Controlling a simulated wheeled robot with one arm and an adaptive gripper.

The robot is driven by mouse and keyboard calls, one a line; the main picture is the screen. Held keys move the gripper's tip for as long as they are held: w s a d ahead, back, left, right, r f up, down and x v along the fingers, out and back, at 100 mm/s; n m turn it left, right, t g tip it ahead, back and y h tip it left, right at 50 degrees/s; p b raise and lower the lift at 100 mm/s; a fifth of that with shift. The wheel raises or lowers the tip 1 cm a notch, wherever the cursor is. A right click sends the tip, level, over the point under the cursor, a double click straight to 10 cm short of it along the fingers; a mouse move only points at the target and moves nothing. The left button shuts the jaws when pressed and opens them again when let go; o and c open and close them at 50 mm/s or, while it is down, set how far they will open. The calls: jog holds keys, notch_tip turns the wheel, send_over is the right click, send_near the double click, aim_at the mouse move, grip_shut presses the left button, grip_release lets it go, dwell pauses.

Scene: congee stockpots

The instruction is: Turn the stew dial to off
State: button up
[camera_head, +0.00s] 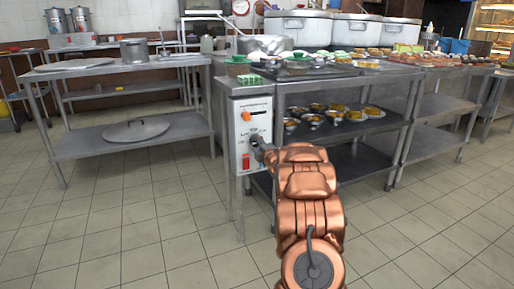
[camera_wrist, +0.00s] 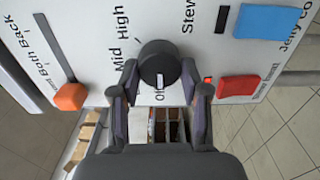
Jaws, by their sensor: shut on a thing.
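The black stew dial (camera_wrist: 160,62) sits on a white control panel (camera_wrist: 100,35) with printed words "Mid", "High" and "Stew" around it. A pale mark shows on the dial's lower side in the wrist view, just above a partly hidden label starting with "O". My gripper (camera_wrist: 160,78) has one finger on each side of the dial and is shut on it. In the head view my gripper (camera_head: 260,151) is at the front of the control panel (camera_head: 241,118), and it mostly hides the dial there.

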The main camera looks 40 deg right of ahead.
dwell(0.4)
jog(key=o, duration=1.1)
jog(key=shift+v, duration=6)
